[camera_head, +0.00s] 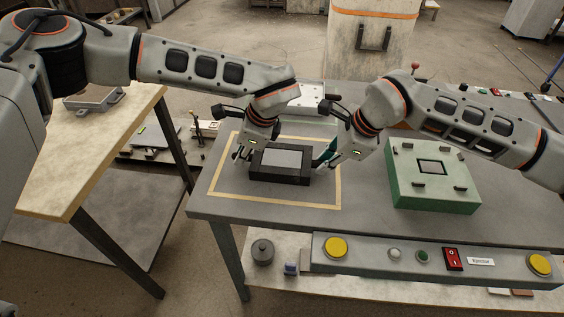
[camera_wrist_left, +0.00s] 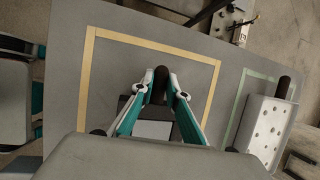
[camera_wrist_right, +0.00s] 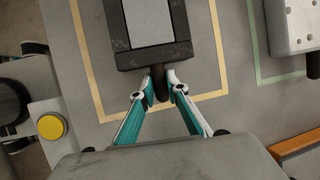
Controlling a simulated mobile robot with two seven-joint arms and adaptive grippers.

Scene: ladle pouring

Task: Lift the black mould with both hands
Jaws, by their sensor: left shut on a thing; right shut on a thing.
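The black mould (camera_head: 280,178), a dark rectangular block with a light grey panel on top, is over the yellow-taped rectangle on the grey table. It also shows in the right wrist view (camera_wrist_right: 150,57), with a short dark handle on its near side. My left gripper (camera_head: 243,154) is at the mould's left end, shut on a dark handle (camera_wrist_left: 161,78) in the left wrist view. My right gripper (camera_head: 322,162) is at its right end, shut on the other handle (camera_wrist_right: 160,86). The mould looks level; whether it touches the table cannot be told.
A green box (camera_head: 433,190) with small black knobs stands on the table to the right. A pale metal block (camera_head: 300,97) is behind my grippers. A button panel (camera_head: 400,252) with yellow buttons runs along the front edge. A wooden-topped table (camera_head: 60,155) stands at left.

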